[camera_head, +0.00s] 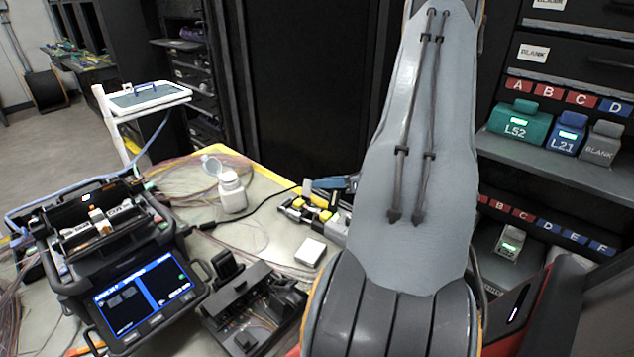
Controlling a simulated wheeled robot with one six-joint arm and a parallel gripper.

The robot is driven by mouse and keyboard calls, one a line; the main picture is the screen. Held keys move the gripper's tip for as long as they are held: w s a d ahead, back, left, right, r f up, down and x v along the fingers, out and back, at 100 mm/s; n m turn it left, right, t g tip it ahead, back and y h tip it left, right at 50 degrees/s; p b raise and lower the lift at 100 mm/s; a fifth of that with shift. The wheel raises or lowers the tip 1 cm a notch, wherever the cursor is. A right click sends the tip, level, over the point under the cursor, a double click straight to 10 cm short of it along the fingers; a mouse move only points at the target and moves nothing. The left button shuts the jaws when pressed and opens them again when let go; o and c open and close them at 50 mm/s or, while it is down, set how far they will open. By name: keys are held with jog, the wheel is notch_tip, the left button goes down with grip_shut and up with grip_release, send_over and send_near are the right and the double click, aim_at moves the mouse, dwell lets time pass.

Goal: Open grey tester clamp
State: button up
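My grey arm link rises through the middle of the view and hides what lies behind it. My gripper is not in view. On the right shelf stands a grey unit marked BLANK (601,145), beside a blue unit marked L21 (566,134) and a green unit marked L52 (519,128). A smaller pale grey unit with a lit green display (509,243) sits on the lower shelf, close to the right of my arm. I cannot tell which of the grey units is the tester clamp, nor whether its clamp is open or shut.
On the workbench (275,235) stand a fusion splicer with a lit screen (140,298), a black fixture (250,310), a white bottle (231,192), a white box (310,251) and yellow-black tools (310,208). Loose fibres and cables lie around. Open floor shows at the far left.

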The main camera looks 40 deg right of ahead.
aim_at(307, 183)
jog(key=shift+p+x, duration=0.4)
jog(key=shift+x, duration=1.45)
grip_shut()
jog(key=a+n+h+b, duration=0.1)
jog(key=n+b, duration=0.1)
jog(key=b, duration=0.1)
jog(key=shift+r, duration=0.1)
jog(key=shift+s+a+r+n+h+b, duration=0.2)
jog(key=shift+a+n+h+b, duration=0.4)
jog(key=shift+b, duration=0.55)
jog(key=shift+d, duration=0.2)
grip_release()
